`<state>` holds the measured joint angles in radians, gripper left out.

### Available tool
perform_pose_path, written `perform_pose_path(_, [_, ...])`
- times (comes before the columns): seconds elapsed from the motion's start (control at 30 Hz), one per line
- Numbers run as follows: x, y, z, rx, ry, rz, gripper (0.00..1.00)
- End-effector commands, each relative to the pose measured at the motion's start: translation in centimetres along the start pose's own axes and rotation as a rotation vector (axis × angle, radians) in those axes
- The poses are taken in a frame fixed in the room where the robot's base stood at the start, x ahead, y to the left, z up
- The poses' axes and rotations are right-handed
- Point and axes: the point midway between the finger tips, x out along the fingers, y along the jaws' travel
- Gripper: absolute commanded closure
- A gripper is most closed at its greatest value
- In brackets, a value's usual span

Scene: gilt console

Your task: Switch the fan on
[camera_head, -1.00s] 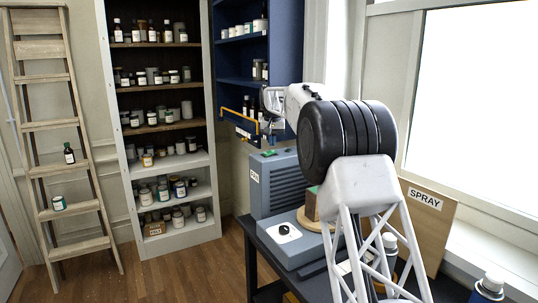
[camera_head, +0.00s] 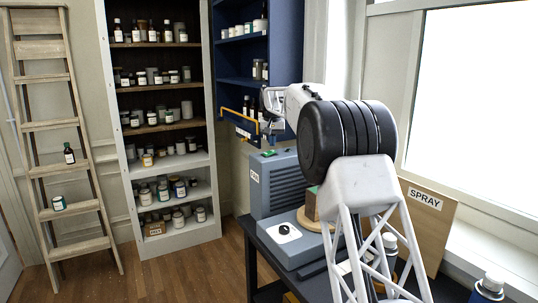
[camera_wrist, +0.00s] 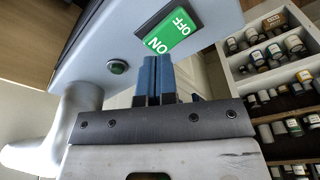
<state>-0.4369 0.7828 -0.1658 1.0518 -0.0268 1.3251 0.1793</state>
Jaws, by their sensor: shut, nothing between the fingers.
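The fan unit (camera_head: 276,183) is a grey-blue louvred box with a FAN label, on the dark bench. A green switch (camera_head: 268,153) sits on its top. The ON end is nearer my fingers. My gripper (camera_head: 268,126) is above the fan's top in the head view. Its blue fingers (camera_wrist: 156,60) are shut and empty, with tips just short of the ON end in the picture. I cannot tell whether they touch it.
A grey box with a white panel and black knob (camera_head: 284,230) stands in front of the fan. A round wooden piece (camera_head: 307,222) is beside my arm. A SPRAY board (camera_head: 428,205) leans at the right. Shelves of bottles (camera_head: 158,100) and a ladder (camera_head: 50,130) stand behind.

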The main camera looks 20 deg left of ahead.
Motion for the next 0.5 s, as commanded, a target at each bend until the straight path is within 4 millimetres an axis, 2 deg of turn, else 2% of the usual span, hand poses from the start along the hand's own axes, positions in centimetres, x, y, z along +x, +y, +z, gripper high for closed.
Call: perform_pose_path(0.5, [0.52,0.0,0.07,0.0,0.0,0.0,1.0])
